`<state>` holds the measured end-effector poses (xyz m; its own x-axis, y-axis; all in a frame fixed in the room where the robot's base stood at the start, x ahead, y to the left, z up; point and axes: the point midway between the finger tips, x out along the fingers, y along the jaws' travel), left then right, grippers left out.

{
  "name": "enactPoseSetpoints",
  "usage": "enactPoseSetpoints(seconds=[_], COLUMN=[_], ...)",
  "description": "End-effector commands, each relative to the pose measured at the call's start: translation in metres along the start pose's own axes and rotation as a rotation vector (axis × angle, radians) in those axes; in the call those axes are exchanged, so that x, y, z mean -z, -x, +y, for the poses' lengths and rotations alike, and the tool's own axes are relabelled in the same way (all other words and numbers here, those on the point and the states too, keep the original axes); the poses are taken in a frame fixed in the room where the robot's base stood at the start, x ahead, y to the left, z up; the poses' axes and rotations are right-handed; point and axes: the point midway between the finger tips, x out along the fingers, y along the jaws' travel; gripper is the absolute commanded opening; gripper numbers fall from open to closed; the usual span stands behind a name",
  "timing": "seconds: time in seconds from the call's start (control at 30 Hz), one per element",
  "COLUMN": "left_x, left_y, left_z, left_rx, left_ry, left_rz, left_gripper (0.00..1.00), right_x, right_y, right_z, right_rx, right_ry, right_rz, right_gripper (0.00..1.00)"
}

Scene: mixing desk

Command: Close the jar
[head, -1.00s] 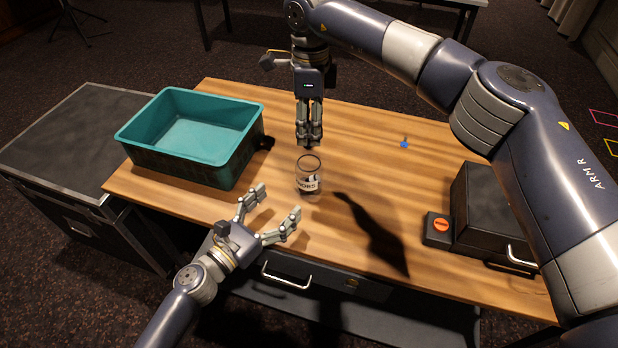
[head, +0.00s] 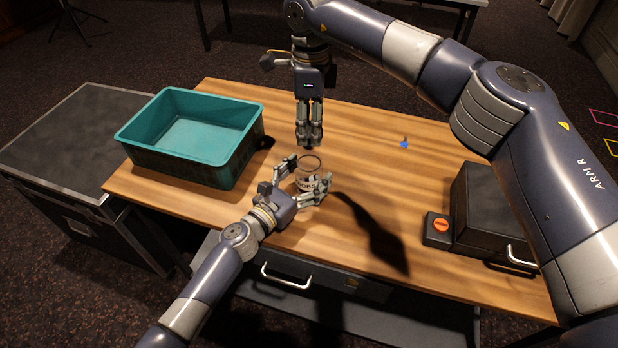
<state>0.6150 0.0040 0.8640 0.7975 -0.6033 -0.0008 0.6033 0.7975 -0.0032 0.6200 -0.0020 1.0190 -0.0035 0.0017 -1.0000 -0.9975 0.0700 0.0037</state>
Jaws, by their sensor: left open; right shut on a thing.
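The glass jar (head: 307,168) stands upright on the wooden desk, its top rim showing as an open ring and a pale label on its side. My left gripper (head: 307,179) is open, with its fingers on either side of the jar near the desk top; I cannot tell whether they touch it. My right gripper (head: 309,143) points straight down just behind and above the jar in the picture. Its fingers are shut on a small dark thing at their tips, mostly hidden by the fingers. No separate lid shows on the desk.
A teal bin (head: 190,170) stands at the desk's left. A dark box (head: 488,215) and an orange-buttoned unit (head: 438,230) stand at the right. A small blue thing (head: 404,144) lies toward the back. The desk (head: 330,240) is clear around the jar.

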Motion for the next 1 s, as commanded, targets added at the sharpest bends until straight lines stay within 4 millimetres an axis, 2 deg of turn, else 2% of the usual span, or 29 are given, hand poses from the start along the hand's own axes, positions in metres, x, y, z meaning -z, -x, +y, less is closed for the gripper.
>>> enactPoseSetpoints(seconds=[0.17,0.47,0.63,0.9,1.0], left_x=[0.0,0.0,0.0,0.0,0.0], left_y=[0.0,0.0,0.0,0.0,0.0], left_z=[0.0,0.0,0.0,0.0,0.0], left_rx=[0.0,0.0,0.0,0.0,0.0], left_ry=[0.0,0.0,0.0,0.0,0.0], left_rz=[0.0,0.0,0.0,0.0,0.0], left_gripper=[0.78,0.12,0.11,0.11,0.11], right_x=[0.0,0.0,0.0,0.0,0.0], right_y=[0.0,0.0,-0.006,-0.043,-0.05], right_z=[0.0,0.0,0.0,0.0,0.0], right_rx=[0.0,0.0,-0.001,0.0,0.002], right_ry=[0.0,0.0,0.0,0.0,0.0], right_rz=[0.0,0.0,0.001,0.0,0.0], right_gripper=[0.39,0.39,0.39,0.39,0.39])
